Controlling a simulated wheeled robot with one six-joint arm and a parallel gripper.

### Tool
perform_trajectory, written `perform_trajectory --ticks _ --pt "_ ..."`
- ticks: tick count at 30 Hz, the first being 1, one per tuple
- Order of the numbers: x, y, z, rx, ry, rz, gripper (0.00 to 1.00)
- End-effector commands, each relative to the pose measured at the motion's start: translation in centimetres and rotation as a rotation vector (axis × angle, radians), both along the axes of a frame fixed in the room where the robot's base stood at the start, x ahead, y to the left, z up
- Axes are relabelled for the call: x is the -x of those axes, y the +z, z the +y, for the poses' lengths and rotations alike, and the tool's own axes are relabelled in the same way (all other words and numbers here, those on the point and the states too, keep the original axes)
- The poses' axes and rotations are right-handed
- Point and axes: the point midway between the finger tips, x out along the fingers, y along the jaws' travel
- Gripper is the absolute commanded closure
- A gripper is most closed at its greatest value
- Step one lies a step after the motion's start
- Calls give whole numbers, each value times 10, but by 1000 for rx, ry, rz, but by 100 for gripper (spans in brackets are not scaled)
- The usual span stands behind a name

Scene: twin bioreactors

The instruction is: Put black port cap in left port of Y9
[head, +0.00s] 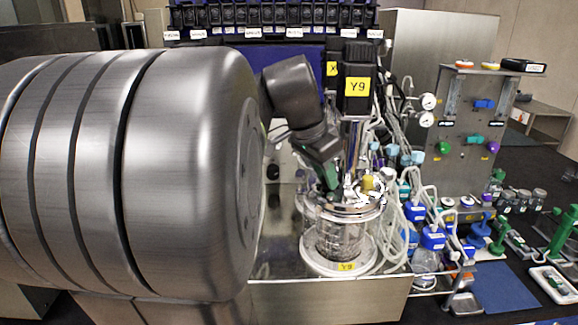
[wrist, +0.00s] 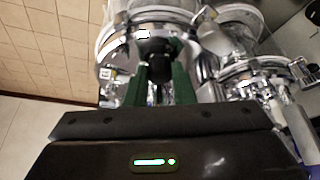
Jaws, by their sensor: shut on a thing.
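Y9 is a glass vessel (head: 338,240) with a shiny metal lid, standing on a white base with a yellow Y9 label (head: 346,267). A black motor above it also carries a yellow Y9 label (head: 357,87). My gripper (head: 331,186) points down at the lid's left side, close above it. In the wrist view my gripper (wrist: 158,88) has its green fingers shut on the black port cap (wrist: 156,62). Metal lid fittings lie close around the cap. The left port itself is hidden or too small to make out, and I cannot tell whether the cap touches it.
A large steel cylinder (head: 190,170) fills the left of the head view. White tubes (head: 395,225) and blue-capped bottles (head: 432,238) crowd Y9's right side. Another metal vessel lid (wrist: 250,75) shows right in the wrist view. The steel bench front (head: 325,302) is bare.

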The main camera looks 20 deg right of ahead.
Motion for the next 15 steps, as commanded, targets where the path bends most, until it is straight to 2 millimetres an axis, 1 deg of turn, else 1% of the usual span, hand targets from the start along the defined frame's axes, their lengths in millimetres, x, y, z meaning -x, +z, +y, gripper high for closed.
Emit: perform_trajectory --ticks 6,7,9,10,15 --pt "0 -5 0 0 0 0 99" --pt "0 -4 0 0 0 0 74" --pt "0 -3 0 0 0 0 60" --pt "0 -3 0 0 0 0 56" --pt "0 -3 0 0 0 0 56"
